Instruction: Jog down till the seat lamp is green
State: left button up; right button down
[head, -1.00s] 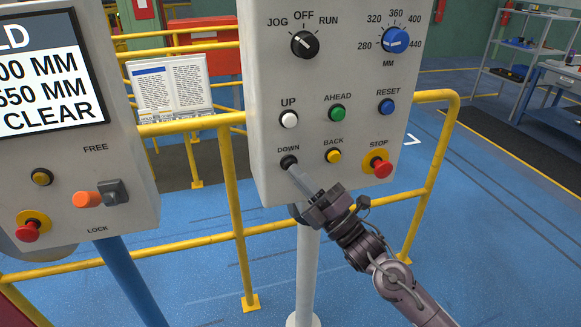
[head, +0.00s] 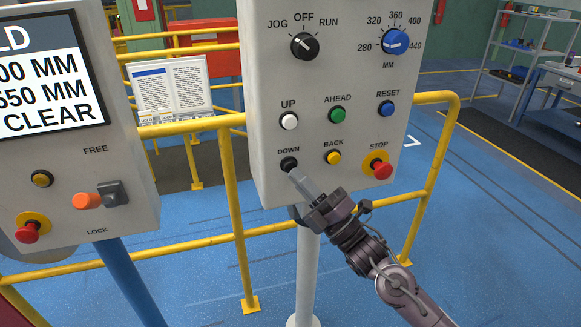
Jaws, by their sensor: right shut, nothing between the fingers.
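The black DOWN button (head: 289,164) is at the lower left of the grey control box (head: 262,80). My right gripper (head: 296,174) is shut and empty, its tips just below and right of this button. A small part of the button's lower edge is close to the tips; I cannot tell whether they touch. The black mode knob (head: 305,46) has its mark turned up-left towards JOG. A display (head: 45,75) at the left shows partly cut-off text ending in "MM" and "CLEAR". No seat lamp shows. My left gripper is out of view.
Near DOWN are the white UP button (head: 289,121), yellow BACK button (head: 334,157) and red STOP button (head: 377,168). A left box (head: 90,160) carries an orange-handled lever (head: 92,200) and another red button (head: 29,231). Yellow rails (head: 232,200) run behind the boxes.

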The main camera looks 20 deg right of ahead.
jog(key=shift+s, duration=0.3)
jog(key=s+p, duration=0.1)
jog(key=s, duration=0.5)
dwell(0.3)
jog(key=shift+d, duration=0.1)
